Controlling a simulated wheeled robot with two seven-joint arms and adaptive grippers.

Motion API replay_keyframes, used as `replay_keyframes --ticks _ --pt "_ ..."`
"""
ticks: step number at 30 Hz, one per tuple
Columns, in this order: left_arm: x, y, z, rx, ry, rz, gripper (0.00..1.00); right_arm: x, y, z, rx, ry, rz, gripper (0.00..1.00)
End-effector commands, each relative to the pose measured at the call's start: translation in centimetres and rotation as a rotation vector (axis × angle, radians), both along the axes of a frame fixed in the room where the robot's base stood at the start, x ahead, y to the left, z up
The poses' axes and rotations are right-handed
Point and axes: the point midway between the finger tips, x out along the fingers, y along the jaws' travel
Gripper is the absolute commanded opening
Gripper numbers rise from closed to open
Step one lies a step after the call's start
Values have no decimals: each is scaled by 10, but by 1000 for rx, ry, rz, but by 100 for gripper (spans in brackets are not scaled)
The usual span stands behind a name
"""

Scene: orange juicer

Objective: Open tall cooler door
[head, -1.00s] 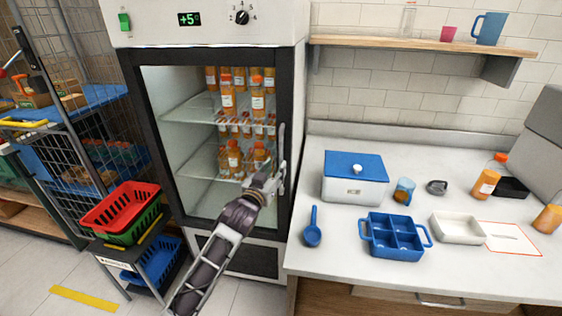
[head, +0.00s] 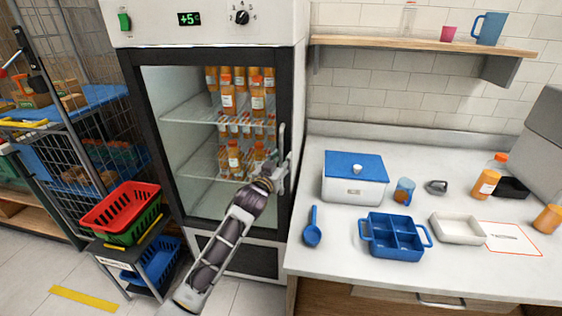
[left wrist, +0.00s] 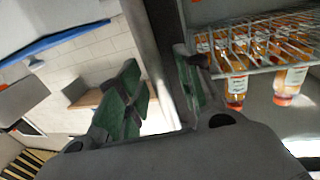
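The tall cooler door (head: 285,95) has a dark frame around a glass pane and looks shut. Its vertical metal handle (head: 282,145) is on the right side of the frame. My left gripper (head: 279,178) is at the lower part of the handle, partly hiding it. In the left wrist view, my left gripper (left wrist: 156,78) has its two green-padded fingers apart. A grey strip of the door (left wrist: 146,45) runs behind and between them. I cannot tell whether the fingers touch the handle. My right gripper is not in view.
Orange bottles (head: 228,100) stand on wire shelves behind the glass. A white counter (head: 330,270) with a blue-lidded box (head: 355,180) stands right of the cooler. Red and green baskets (head: 120,208) on a stand are close to the cooler's left.

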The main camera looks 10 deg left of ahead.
Motion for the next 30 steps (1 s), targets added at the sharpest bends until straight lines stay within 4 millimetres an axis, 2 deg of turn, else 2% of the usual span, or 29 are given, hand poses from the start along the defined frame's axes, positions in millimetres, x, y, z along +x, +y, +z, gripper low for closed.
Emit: replay_keyframes --ticks 4,12,30 --pt "0 0 0 0 0 0 35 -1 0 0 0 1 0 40" --pt "0 0 0 0 0 0 1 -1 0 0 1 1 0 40" --pt "-7 1 0 1 0 -11 0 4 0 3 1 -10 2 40"
